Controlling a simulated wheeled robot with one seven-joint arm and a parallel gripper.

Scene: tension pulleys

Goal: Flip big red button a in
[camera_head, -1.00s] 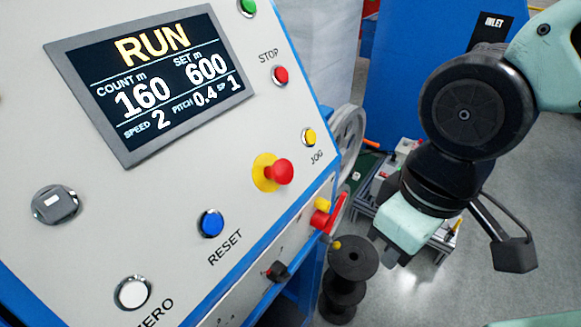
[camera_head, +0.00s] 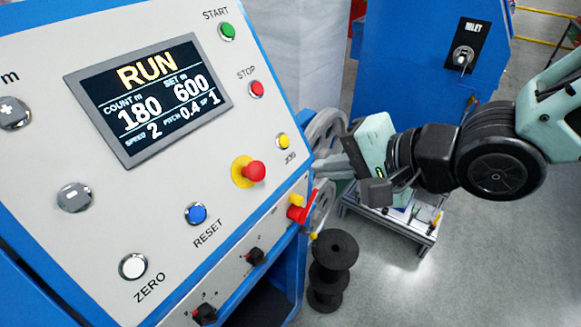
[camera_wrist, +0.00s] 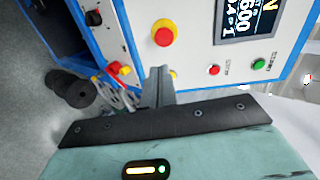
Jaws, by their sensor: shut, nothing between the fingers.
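The big red button (camera_head: 255,171) is a red mushroom head on a yellow round base. It stands out from the sloped white control panel (camera_head: 165,185), below and left of the yellow JOG button. It also shows near the top middle of the wrist view (camera_wrist: 163,36). My gripper (camera_head: 347,158) is right of the panel, apart from the button, with its fingers pointing left towards the panel. In the wrist view the shut grey fingers (camera_wrist: 158,84) appear below the button with nothing between them.
The display (camera_head: 148,98) reads RUN, count 180. Green START (camera_head: 228,31), red STOP (camera_head: 256,89), yellow JOG (camera_head: 282,142) and blue RESET (camera_head: 196,213) buttons surround it. A red-and-yellow switch (camera_head: 298,208) juts from the lower panel. Black spools (camera_head: 333,262) stand on the floor.

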